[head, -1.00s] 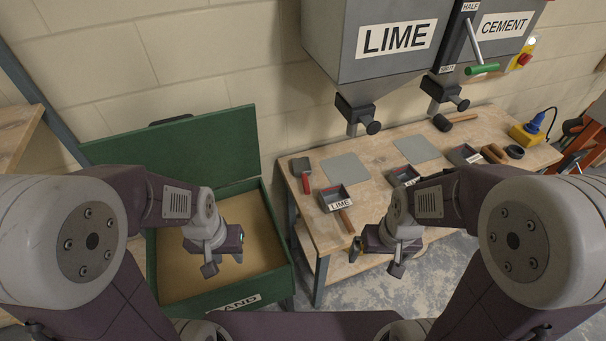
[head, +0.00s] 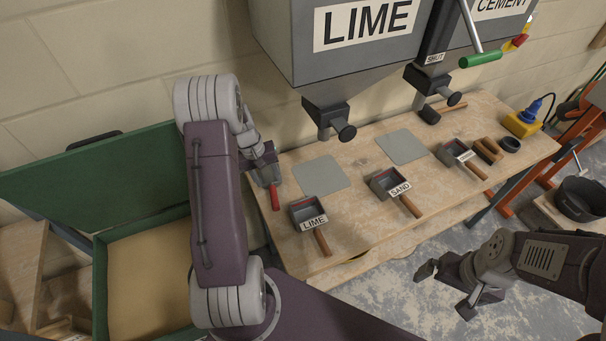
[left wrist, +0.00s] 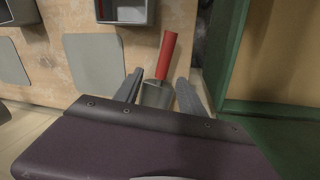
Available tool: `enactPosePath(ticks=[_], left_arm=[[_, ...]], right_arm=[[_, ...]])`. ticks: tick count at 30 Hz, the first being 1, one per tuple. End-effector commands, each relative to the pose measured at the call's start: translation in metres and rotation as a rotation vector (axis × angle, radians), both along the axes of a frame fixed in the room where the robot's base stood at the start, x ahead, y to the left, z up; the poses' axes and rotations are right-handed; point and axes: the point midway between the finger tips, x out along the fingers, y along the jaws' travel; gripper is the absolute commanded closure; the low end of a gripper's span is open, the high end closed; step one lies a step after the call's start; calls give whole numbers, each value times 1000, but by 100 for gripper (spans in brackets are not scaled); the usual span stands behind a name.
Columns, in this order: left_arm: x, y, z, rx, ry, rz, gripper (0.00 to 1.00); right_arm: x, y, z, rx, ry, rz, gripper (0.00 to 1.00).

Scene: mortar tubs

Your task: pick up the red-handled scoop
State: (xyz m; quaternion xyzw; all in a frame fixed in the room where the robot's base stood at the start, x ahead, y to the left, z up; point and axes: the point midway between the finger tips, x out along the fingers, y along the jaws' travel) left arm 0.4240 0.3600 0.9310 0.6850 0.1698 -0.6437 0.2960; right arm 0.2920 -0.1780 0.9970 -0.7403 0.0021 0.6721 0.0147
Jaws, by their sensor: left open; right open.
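The red-handled scoop lies at the left end of the wooden bench; its red handle (head: 275,198) shows in the head view beside my left gripper (head: 266,172). In the left wrist view the red handle (left wrist: 167,55) points away and the grey scoop head (left wrist: 157,94) sits between the two fingers of my left gripper (left wrist: 157,92). The fingers are open, one on each side, and I cannot tell whether they touch it. Part of the scoop head is hidden by my gripper body. My right gripper (head: 447,283) is open and empty over the floor, right of the bench.
Boxy scoops labelled LIME (head: 309,212) and SAND (head: 385,183) and grey mats (head: 322,174) lie on the bench (head: 345,211). The lime hopper (head: 335,60) hangs above. The open green sand box (head: 100,280) stands left of the bench.

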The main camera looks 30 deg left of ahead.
Motion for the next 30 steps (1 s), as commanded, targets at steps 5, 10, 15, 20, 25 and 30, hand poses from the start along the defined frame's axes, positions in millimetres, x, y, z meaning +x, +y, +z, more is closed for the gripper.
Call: enactPosePath(ticks=[5, 10, 15, 20, 25, 30], left_arm=[[1, 6, -4, -6, -1, 15, 53], [3, 2, -27, -7, 3, 13, 53], [5, 0, -41, -5, -1, 14, 53], [7, 2, -54, -6, 2, 12, 53], [11, 2, -84, -6, 1, 12, 53], [13, 1, -94, -4, -1, 13, 53]], right_arm=[[0, 0, -1, 0, 0, 0, 0], [0, 0, 2, 0, 0, 0, 0], [0, 0, 3, 0, 0, 0, 0], [0, 0, 7, 0, 0, 0, 0], [0, 0, 11, 0, 0, 0, 0], [0, 0, 11, 0, 0, 0, 0]])
